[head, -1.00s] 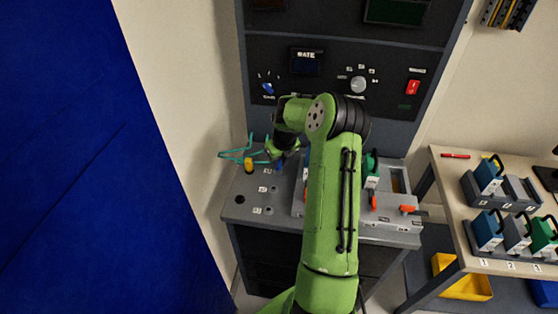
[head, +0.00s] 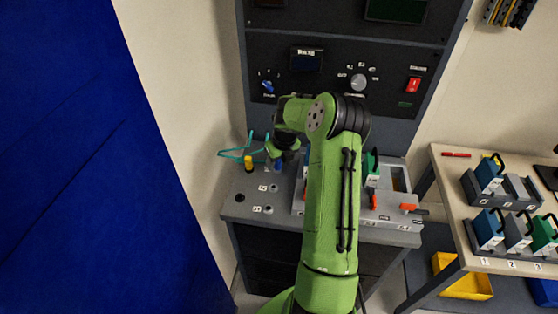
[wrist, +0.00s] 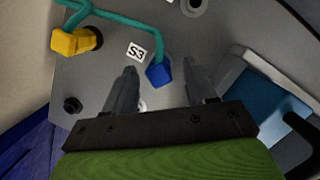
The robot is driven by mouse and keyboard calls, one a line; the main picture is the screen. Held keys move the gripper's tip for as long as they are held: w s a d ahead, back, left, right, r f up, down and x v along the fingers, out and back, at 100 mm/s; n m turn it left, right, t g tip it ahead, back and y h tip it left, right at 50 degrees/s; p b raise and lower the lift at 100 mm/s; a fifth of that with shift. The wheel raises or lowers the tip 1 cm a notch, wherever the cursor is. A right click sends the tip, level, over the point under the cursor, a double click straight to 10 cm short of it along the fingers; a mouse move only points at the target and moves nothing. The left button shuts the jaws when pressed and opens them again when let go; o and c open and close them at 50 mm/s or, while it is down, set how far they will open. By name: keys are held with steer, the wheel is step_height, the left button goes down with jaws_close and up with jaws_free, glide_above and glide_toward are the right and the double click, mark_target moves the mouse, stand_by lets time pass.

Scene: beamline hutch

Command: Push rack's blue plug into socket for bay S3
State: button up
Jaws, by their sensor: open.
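The blue plug (wrist: 158,74) hangs on a teal cable (wrist: 160,38) beside the S3 label (wrist: 137,50) in the wrist view. It also shows in the head view (head: 278,165), at the top of the column of sockets on the grey bench top. My gripper (wrist: 161,68) is open, with one finger on each side of the blue plug and a gap at both sides. The plug's underside is hidden, so I cannot tell how deep it sits in the S3 socket. My gripper (head: 279,157) is partly hidden by the arm in the head view.
A yellow plug (wrist: 72,42) on the teal cable is at the left. Two lower sockets (head: 272,188) (head: 268,210) look empty. A grey rack with a blue module (wrist: 262,98) stands close to the right finger. A side table (head: 452,183) holds several modules.

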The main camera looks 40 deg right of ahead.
steer(key=p+v, duration=0.1)
steer(key=v, duration=1.4)
steer(key=shift+r, duration=0.4)
steer(key=shift+s+a, duration=0.1)
